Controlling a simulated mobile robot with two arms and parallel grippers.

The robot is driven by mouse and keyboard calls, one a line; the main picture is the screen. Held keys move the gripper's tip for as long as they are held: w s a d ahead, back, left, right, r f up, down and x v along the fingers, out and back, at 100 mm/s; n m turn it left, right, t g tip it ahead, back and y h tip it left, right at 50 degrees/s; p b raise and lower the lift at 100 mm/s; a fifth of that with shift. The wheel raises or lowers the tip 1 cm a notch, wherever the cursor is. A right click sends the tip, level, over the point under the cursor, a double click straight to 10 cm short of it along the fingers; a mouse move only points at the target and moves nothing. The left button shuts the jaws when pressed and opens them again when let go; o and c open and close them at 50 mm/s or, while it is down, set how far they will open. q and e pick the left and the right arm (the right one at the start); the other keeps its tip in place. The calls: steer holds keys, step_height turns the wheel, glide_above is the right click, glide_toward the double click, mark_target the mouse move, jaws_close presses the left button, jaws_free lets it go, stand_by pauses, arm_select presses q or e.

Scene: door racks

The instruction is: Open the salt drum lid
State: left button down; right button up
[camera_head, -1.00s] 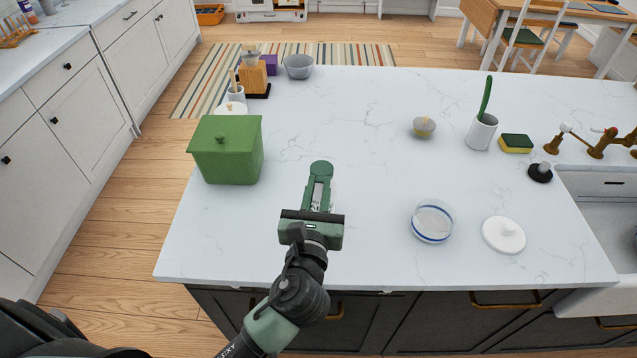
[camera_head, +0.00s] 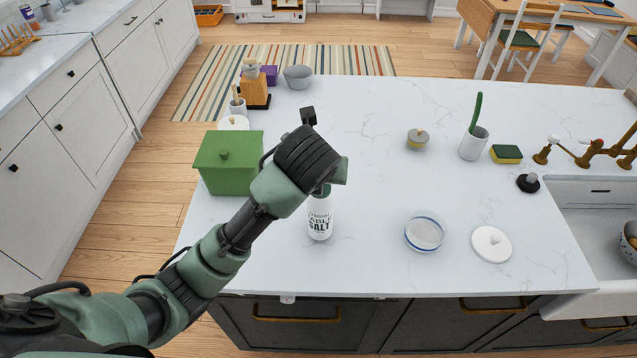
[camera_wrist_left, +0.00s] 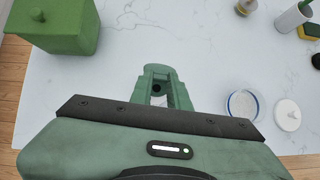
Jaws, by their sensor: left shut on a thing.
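The salt drum (camera_head: 320,217) is a white cylinder with "TABLE SALT" on its side. It stands upright near the front edge of the counter in the head view. My left gripper (camera_head: 322,189) points down at its top end and is shut there on the lid, which the fingers and wrist mostly hide. My right gripper is not in view.
A green lidded box (camera_head: 230,168) stands close on the left. A glass bowl (camera_head: 425,233) and a white round lid (camera_head: 491,244) lie to the right. A small jar (camera_head: 417,138) and a white cup (camera_head: 473,143) stand farther back. The middle of the counter (camera_head: 370,190) is clear.

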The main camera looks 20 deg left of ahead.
arm_select(q)
steer(key=w+g, duration=0.1)
steer(key=w+r+g, duration=0.1)
steer(key=w+a+g, duration=0.1)
steer(key=g, duration=0.1)
steer(key=shift+r+h, duration=0.25)
steer(key=shift+h, duration=0.05)
steer(key=shift+w+f+g+h, duration=0.1)
steer(key=shift+w+g+h, duration=0.1)
steer(key=shift+w+g, duration=0.5)
steer(key=shift+w+g+h, duration=0.2)
steer(key=shift+w+g, duration=0.05)
steer(key=shift+g, duration=0.75)
steer(key=shift+f, duration=0.1)
steer(key=c, duration=1.3)
jaws_free()
steer(key=shift+w, duration=0.1)
steer(key=shift+r, duration=0.2)
step_height(320, 180, up, 8)
steer(key=shift+f+b, duration=0.25)
steer(key=shift+b, duration=0.1)
